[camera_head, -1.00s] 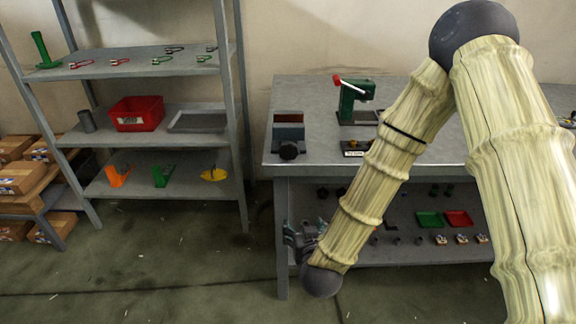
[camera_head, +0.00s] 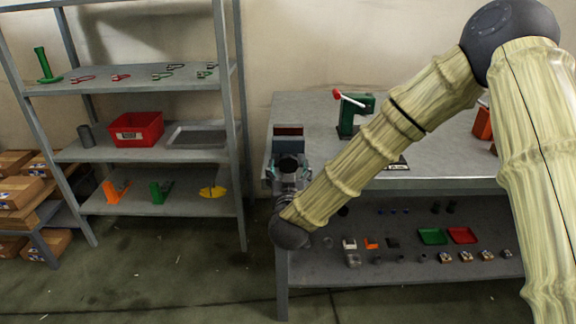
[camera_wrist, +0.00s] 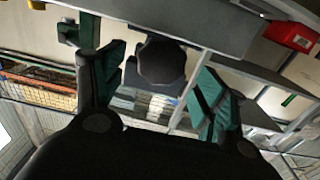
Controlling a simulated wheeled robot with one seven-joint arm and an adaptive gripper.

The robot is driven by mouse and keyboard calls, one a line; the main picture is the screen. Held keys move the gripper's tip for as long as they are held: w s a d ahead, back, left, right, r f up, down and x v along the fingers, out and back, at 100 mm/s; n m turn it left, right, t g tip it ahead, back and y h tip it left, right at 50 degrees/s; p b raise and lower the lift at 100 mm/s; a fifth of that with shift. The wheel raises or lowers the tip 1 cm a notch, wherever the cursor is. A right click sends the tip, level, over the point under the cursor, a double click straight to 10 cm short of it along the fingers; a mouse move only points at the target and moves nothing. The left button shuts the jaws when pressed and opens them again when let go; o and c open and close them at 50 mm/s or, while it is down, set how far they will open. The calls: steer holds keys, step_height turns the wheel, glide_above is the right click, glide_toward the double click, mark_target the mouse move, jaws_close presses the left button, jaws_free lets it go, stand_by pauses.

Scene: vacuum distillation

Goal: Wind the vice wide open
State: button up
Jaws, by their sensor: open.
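The vice (camera_head: 288,144) stands at the left front of the workbench top. It has a blue-grey body and a reddish-brown strip at its top. Its dark round knob (camera_head: 288,163) faces the front. How wide its jaws are apart I cannot tell. My gripper (camera_head: 288,172) is in front of the knob, with a finger on each side. In the wrist view the knob (camera_wrist: 161,62) shows between the open green-padded fingers, nearer the left one. Visible gaps separate it from both pads. My forearm reaches in from the right.
A green press with a red handle (camera_head: 354,114) stands behind my forearm on the workbench (camera_head: 430,170). The lower shelf holds green and red trays (camera_head: 447,236) and small parts. A shelf rack (camera_head: 240,130) stands left, with a red bin (camera_head: 136,129). Floor between is clear.

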mark_target(288, 164)
steer(key=shift+w, duration=1.45)
steer(key=c, duration=1)
